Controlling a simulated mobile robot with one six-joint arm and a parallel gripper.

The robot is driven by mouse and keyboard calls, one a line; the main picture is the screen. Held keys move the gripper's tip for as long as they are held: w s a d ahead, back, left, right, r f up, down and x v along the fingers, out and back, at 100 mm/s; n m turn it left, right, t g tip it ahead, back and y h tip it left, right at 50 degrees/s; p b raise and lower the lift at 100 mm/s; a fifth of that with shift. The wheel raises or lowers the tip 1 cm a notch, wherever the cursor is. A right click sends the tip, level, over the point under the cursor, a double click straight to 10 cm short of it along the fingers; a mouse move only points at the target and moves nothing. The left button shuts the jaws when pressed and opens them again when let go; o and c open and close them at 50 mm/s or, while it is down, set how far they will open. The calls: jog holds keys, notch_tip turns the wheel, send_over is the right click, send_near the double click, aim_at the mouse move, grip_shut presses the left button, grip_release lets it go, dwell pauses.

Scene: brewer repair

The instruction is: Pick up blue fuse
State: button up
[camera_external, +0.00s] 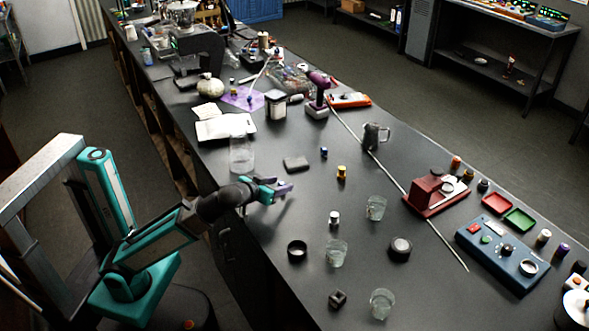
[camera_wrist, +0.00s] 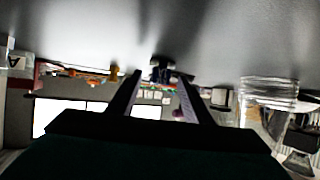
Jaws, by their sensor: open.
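The blue fuse (camera_external: 324,152) stands upright on the dark bench top, past my gripper in the external view. In the wrist view, which looks upside down, a small dark bluish piece that looks like the blue fuse (camera_wrist: 160,70) shows in line with the space between the fingertips, farther off. My gripper (camera_external: 284,188) is low over the bench near its left edge, open and empty, apart from the fuse. Its two fingers (camera_wrist: 160,92) stand spread in the wrist view.
A dark block (camera_external: 296,164) lies left of the blue fuse. Several glasses stand toward the front.

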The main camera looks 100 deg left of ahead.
dwell(0.4)
jog(key=c, duration=1.1)
jog(key=shift+r, duration=0.1)
jog(key=shift+r+p, duration=1.5)
jog(key=shift+r, duration=3.4)
